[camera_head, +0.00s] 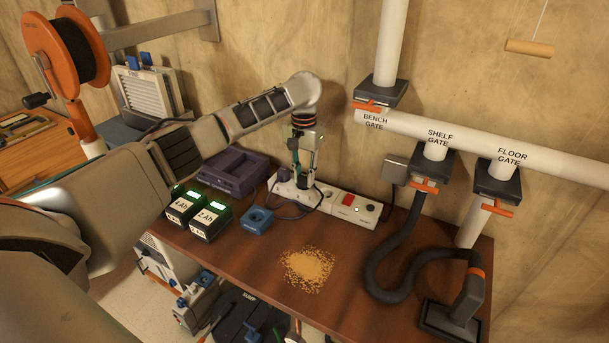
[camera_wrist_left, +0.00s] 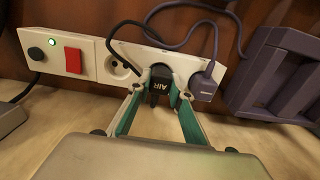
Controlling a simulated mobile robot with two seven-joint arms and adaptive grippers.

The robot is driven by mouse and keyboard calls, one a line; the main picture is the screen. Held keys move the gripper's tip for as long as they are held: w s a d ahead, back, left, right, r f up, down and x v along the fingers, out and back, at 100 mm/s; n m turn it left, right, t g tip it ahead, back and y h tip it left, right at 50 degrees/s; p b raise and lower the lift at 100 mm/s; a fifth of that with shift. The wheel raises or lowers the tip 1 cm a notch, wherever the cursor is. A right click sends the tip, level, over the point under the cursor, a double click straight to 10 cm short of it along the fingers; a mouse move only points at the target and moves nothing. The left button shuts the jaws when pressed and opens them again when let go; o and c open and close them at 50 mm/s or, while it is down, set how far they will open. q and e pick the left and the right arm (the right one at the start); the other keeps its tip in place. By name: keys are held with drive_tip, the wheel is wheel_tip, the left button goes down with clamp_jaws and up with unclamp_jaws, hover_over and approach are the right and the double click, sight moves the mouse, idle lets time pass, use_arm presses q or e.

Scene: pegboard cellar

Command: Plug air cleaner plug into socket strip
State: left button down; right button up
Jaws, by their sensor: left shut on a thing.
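The white socket strip (camera_head: 338,203) lies along the back of the bench; it also shows in the left wrist view (camera_wrist_left: 90,62). My left gripper (camera_head: 302,184) is over its left part, pointing down. In the left wrist view its green fingers (camera_wrist_left: 160,104) are shut on the black air cleaner plug (camera_wrist_left: 160,86), marked AIR. The plug is at a socket position of the strip; I cannot tell how deep it sits. A purple plug (camera_wrist_left: 204,84) sits in the strip beside it. An empty socket (camera_wrist_left: 119,68) shows on the other side. My right gripper is not in view.
A purple charger (camera_head: 232,172), labelled battery packs (camera_head: 210,219) and a blue block (camera_head: 258,220) stand left of the strip. A yellow granular pile (camera_head: 307,268) lies in front. A dark hose (camera_head: 385,285) lies at right. The strip has a red switch (camera_wrist_left: 73,60).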

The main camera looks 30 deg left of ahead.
use_arm(q)
drive_tip(key=shift+s+f, duration=0.1)
drive_tip(key=shift+f, duration=0.25)
idle(0.9)
idle(0.4)
drive_tip(key=c, duration=1.3)
unclamp_jaws()
drive_tip(key=shift+r, duration=0.15)
drive_tip(key=shift+o, duration=0.2)
drive_tip(key=shift+r, duration=3.55)
drive_tip(key=shift+a, duration=0.1)
